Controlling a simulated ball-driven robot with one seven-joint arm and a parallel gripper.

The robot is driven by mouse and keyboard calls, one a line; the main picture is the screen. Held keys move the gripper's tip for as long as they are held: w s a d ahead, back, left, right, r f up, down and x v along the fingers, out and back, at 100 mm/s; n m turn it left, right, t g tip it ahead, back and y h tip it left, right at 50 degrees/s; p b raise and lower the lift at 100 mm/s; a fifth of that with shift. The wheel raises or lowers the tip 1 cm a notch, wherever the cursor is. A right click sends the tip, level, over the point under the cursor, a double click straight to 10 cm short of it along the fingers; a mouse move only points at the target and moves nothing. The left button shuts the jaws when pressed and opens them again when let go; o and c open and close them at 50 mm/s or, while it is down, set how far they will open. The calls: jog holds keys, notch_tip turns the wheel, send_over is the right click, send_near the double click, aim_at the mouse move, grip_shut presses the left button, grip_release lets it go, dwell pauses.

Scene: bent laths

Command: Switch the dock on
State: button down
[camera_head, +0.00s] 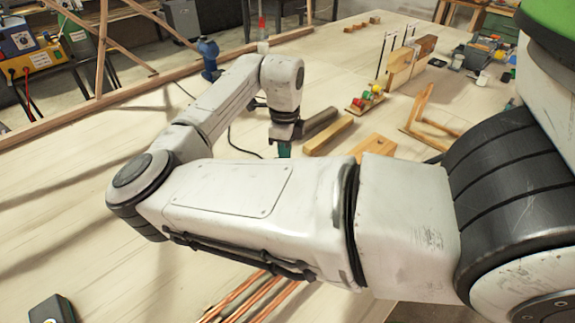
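I cannot tell for sure which thing is the dock. A blue and yellow boxed device (32,60) with red and black leads stands at the upper left, beyond the wooden rail. A small black box (52,311) with a yellowish patch lies at the lower left, cut by the frame edge. My gripper (284,136) points down over the table, at the end of my white arm. Its fingers are too small and too hidden to read. Something teal shows just below it; I cannot tell whether the gripper holds it.
Wooden blocks (328,136) lie right of my gripper, with a wooden frame (425,120) and colored balls (368,97) beyond. A blue tool (208,58) stands at the back rail. Copper-colored rods (250,299) lie below my arm. The table's left side is largely clear.

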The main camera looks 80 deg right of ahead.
jog(key=shift+r+p, duration=1.45)
jog(key=shift+r, duration=0.6)
